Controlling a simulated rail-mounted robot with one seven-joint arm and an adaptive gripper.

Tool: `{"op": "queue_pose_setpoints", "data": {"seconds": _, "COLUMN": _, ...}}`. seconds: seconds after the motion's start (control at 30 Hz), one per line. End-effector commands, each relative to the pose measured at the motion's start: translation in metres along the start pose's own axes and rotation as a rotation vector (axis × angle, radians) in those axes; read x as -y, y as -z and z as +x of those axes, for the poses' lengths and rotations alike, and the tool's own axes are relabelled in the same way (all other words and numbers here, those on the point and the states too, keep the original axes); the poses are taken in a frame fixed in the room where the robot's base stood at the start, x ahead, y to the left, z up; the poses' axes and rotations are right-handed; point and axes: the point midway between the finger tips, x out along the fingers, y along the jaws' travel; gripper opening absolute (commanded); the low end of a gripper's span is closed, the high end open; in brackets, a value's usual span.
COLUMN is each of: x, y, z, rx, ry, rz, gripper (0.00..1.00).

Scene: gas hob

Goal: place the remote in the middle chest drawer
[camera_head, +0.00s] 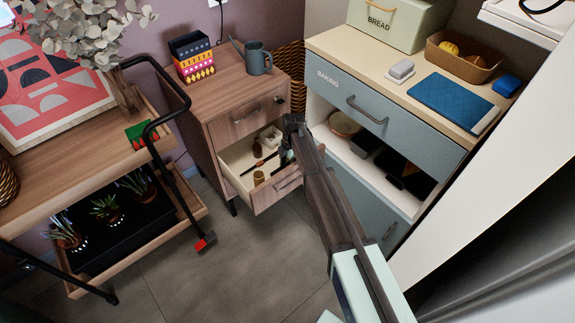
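The wooden chest (221,167) stands at the middle back. Its middle drawer (233,180) is pulled open, below a closed top drawer (248,116). In the open drawer lie a thin dark stick-like item (259,163), a small brown bottle (257,148), a pale block-like item (270,136) and a small brown jar (259,177). My gripper (286,158) is over the drawer's right side, seen from behind the arm. Its fingers are small and dark, and I cannot tell whether they hold anything. I cannot pick out the remote for certain.
A blue-grey cabinet (401,140) with an open shelf stands close on the right. A black-handled wooden trolley (75,158) with plants stands on the left. A watering can (257,58) and patterned boxes (193,62) stand on the chest. The floor (222,262) in front is clear.

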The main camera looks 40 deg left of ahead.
Motion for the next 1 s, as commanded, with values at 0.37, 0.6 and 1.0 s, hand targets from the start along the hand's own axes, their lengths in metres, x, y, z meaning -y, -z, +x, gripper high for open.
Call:
{"op": "queue_pose_setpoints", "data": {"seconds": 0.37, "x": 0.0, "y": 0.0, "z": 0.001, "rx": 0.0, "ry": 0.0, "rz": 0.0, "gripper": 0.71}}
{"op": "queue_pose_setpoints", "data": {"seconds": 0.6, "x": 0.0, "y": 0.0, "z": -0.012, "rx": 0.001, "ry": -0.001, "rz": 0.0, "gripper": 0.71}}
{"op": "queue_pose_setpoints", "data": {"seconds": 1.0, "x": 0.0, "y": 0.0, "z": -0.084, "rx": 0.001, "ry": -0.001, "rz": 0.0, "gripper": 0.71}}
